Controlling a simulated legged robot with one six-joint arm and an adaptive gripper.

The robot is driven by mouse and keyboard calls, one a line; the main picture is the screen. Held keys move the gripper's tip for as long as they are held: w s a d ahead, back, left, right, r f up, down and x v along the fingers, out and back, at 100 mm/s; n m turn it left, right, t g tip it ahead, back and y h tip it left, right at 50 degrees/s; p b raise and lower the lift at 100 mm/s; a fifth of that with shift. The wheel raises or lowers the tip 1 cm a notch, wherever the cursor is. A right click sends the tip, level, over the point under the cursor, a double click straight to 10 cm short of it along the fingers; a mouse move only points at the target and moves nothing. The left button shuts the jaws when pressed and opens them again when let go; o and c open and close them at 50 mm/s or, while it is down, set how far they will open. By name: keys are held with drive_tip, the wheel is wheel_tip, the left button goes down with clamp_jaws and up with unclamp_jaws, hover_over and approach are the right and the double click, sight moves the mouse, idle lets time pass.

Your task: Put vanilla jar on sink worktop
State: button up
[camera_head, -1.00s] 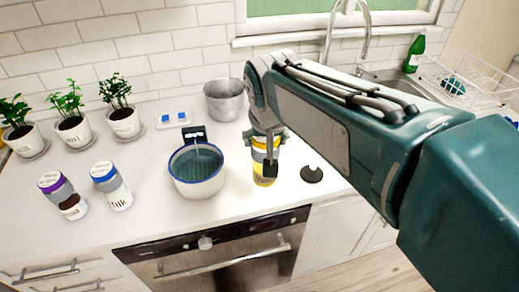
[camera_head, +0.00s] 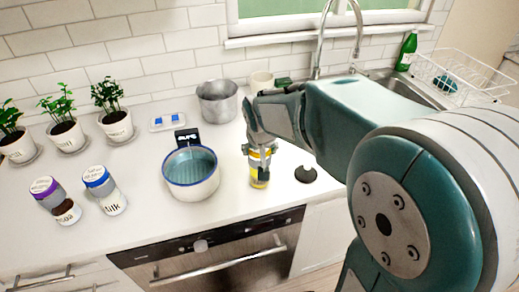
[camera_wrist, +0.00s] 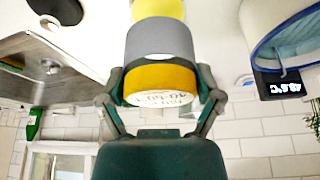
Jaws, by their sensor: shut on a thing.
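The vanilla jar (camera_head: 259,179) has a yellow lid, a grey upper body and yellow contents. It is upright on or just above the worktop, right of the blue-rimmed pot; I cannot tell whether its base touches. My gripper (camera_head: 260,152) is over it from above, shut around its lid end. In the wrist view my gripper (camera_wrist: 160,97) has a finger on each side of the jar (camera_wrist: 160,42); the lid's writing is not readable. The sink (camera_head: 408,88) is at the back right, with worktop (camera_head: 292,158) between it and the jar; my arm hides part of this area.
The blue-rimmed pot (camera_head: 190,186) is close left of the jar, a black round piece (camera_head: 305,175) close right. A metal pot (camera_head: 217,103) and a cup (camera_head: 261,81) stand behind. The tap (camera_head: 320,50), green bottle (camera_head: 407,52) and dish rack (camera_head: 458,78) are near the sink.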

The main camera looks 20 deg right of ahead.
drive_tip(key=shift+a, duration=0.3)
drive_tip(key=o, duration=1.1)
drive_tip(key=shift+f, duration=0.1)
drive_tip(key=shift+d, duration=0.2)
drive_tip(key=v, duration=1.1)
drive_tip(key=s+f+n+t, duration=0.1)
drive_tip(key=s+f+n, duration=0.1)
drive_tip(key=s, duration=1.4)
drive_tip(key=shift+s+f+y, duration=0.35)
drive_tip(key=shift+f+y, duration=0.05)
drive_tip(key=shift+f, duration=0.1)
